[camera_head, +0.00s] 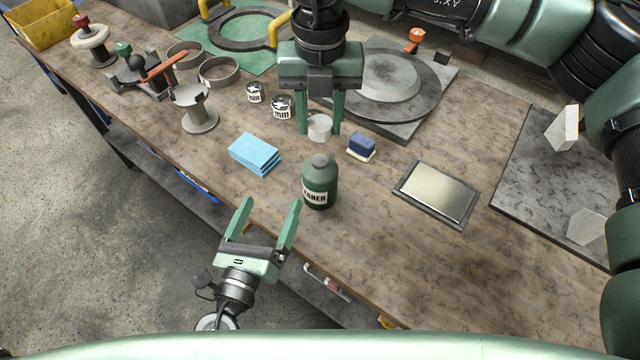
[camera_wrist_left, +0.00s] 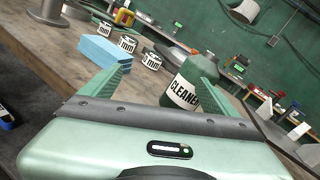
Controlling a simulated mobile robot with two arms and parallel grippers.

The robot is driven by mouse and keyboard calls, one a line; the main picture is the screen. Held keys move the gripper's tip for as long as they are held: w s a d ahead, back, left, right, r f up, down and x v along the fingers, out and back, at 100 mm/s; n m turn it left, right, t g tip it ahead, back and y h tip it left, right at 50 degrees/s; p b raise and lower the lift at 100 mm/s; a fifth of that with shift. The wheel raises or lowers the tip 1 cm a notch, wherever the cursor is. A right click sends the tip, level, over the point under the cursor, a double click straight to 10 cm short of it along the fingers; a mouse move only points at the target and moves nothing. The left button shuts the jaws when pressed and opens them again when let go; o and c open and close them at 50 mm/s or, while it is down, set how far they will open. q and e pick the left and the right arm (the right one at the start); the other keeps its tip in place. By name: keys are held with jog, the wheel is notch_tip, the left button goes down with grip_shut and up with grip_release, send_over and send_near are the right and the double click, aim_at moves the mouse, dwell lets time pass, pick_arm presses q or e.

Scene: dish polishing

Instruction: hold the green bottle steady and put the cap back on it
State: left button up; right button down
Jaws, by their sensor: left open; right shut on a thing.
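The green bottle (camera_head: 320,184) with a "CLEANER" label stands upright on the wooden workbench near its front edge. Its top is grey in the head view; I cannot tell its opening. The bottle also shows in the left wrist view (camera_wrist_left: 188,85), partly behind a finger. My left gripper (camera_head: 268,210) is open and empty, to the left of the bottle and in front of the bench edge. The cap is apart from the bottle.
Blue cloths (camera_head: 255,153) lie left of the bottle. A blue-and-white block (camera_head: 361,147) and a framed plate (camera_head: 438,192) are to the right. A round polishing wheel (camera_head: 390,80) is at the back.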

pick_arm(q)
jog(key=s+d+m+h, duration=0.1)
jog(key=m, duration=0.1)
jog(key=s+d+f+m+g+h, duration=0.1)
jog(key=d+m, duration=0.1)
jog(key=s+d+m+h, duration=0.1)
jog(key=m, duration=0.1)
jog(key=shift+d+f+m+g+h, duration=0.15)
jog(key=shift+f+m+g+h, duration=0.15)
jog(key=shift+f+h, duration=0.1)
jog(key=shift+w, duration=0.1)
jog(key=x, duration=1.2)
jog(key=shift+r, duration=0.15)
jog(key=shift+c, duration=0.3)
grip_shut()
pick_arm(e)
send_over(320, 163)
jog(key=shift+f, duration=2.45)
